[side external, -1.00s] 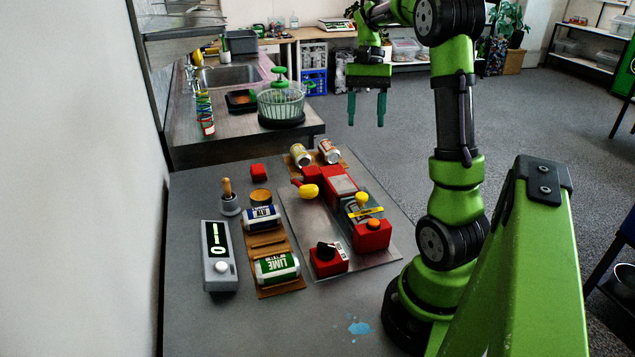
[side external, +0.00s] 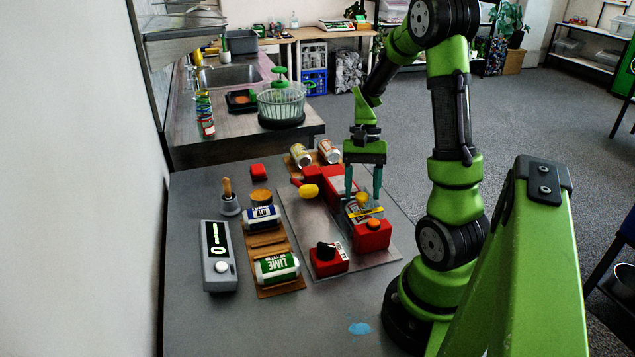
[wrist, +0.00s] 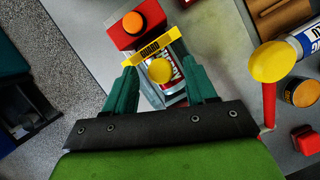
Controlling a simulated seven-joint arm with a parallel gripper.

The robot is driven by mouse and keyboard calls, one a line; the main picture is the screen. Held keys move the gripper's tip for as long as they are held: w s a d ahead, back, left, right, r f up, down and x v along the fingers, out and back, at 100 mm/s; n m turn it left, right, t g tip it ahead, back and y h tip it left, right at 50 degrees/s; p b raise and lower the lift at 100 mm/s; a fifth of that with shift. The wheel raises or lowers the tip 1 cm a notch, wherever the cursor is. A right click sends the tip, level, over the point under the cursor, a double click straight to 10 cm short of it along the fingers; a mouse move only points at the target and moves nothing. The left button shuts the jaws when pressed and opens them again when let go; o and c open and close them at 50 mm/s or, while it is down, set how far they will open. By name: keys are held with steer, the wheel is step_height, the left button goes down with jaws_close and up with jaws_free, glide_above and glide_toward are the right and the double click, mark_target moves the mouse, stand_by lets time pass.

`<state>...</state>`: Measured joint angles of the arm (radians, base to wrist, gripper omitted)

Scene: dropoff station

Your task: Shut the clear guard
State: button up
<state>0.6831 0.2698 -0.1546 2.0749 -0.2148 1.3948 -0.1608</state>
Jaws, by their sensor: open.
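The clear guard is on the red machine (side external: 372,235); its yellow strip (side external: 366,211), marked GUARD, and round yellow knob (side external: 361,199) stand out. The wrist view shows the strip (wrist: 149,49) and knob (wrist: 160,71) close up. A silver and red can (wrist: 172,66) is partly visible behind them. My gripper (side external: 363,194) is open above the guard, fingers pointing down. In the wrist view my fingers (wrist: 157,68) are on either side of the knob, with gaps; I cannot tell whether they touch the guard. The clear panel itself is hard to make out.
A red lever with a yellow ball (side external: 309,191) sticks out left of the machine. An orange button (side external: 374,223) is in front of the guard. A red box with a black knob (side external: 329,258) is at the plate's front. Cans lie on brown racks (side external: 281,290) to the left.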

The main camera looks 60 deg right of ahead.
steer(key=shift+f, duration=0.15)
jaws_close()
steer(key=shift+a, duration=0.1)
steer(key=shift+s+a, duration=0.6)
steer(key=shift+s, duration=0.05)
jaws_free()
steer(key=v, duration=1.7)
steer(key=shift+d, duration=0.15)
steer(key=shift+w+f, duration=0.1)
